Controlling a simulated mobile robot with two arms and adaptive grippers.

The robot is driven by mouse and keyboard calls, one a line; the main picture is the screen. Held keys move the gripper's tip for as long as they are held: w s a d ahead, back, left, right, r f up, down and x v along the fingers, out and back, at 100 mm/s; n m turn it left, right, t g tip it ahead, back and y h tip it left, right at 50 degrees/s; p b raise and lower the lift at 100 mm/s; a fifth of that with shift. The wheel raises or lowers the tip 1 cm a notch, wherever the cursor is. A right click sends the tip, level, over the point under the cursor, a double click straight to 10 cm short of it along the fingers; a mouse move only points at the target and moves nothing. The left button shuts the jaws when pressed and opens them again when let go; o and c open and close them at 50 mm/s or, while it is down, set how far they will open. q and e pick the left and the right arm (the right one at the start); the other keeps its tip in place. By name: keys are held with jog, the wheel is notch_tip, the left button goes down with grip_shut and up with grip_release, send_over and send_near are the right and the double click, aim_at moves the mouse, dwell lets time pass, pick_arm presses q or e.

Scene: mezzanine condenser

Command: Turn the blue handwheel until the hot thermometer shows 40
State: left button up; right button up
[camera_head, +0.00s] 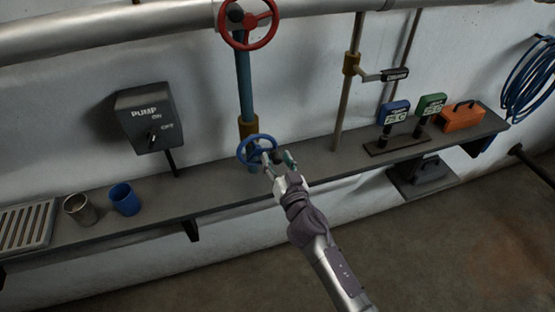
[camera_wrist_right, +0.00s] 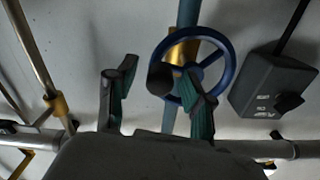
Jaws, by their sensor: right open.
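The blue handwheel (camera_head: 246,144) sits on a vertical blue pipe, just above the shelf. In the right wrist view the handwheel (camera_wrist_right: 230,70) shows its spokes and a dark round knob (camera_wrist_right: 159,78). My right gripper (camera_head: 279,161) is open at the wheel's right side. In the wrist view the knob appears between its two green-padded fingers (camera_wrist_right: 158,92), and one finger overlaps the rim; I cannot tell whether they touch. A blue display unit (camera_head: 394,112) and a green one (camera_head: 430,104) stand on the shelf at right; their readings are too small to read. My left gripper is not in view.
A red handwheel (camera_head: 269,38) is above on the same pipe. A grey pump switch box (camera_head: 148,118) is on the wall at left. The shelf (camera_head: 205,194) holds a blue cup (camera_head: 124,199), a metal cup (camera_head: 79,209) and an orange toolbox (camera_head: 461,117).

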aim_at(260, 140)
grip_shut()
jog(key=shift+r, duration=0.1)
dwell(0.3)
jog(key=n, duration=0.1)
jog(key=r+n, duration=0.1)
jog(key=n, duration=0.1)
jog(key=n+p, duration=0.1)
jog(key=shift+r, duration=0.3)
jog(key=n, duration=0.1)
jog(key=r+n, duration=0.1)
jog(key=n, duration=0.3)
jog(key=shift+s+a+r+p, duration=0.1)
jog(key=shift+a+r+p, duration=0.2)
jog(key=shift+p, duration=0.1)
jog(key=n, duration=0.2)
jog(key=a+r+n, duration=0.1)
jog(key=n, duration=0.1)
jog(key=shift+s, duration=0.2)
jog(key=shift+s+a+r+n+p, duration=0.1)
jog(key=shift+a+n, duration=0.15)
jog(key=shift+n, duration=0.55)
jog(key=shift+s+a+r+n+p, duration=0.15)
jog(key=shift+a+n, duration=0.1)
jog(key=shift+n, duration=0.55)
jog(key=shift+w+a+r+n+p, duration=0.1)
jog(key=shift+a+n, duration=0.15)
jog(key=shift+n, duration=0.55)
jog(key=shift+s, duration=0.1)
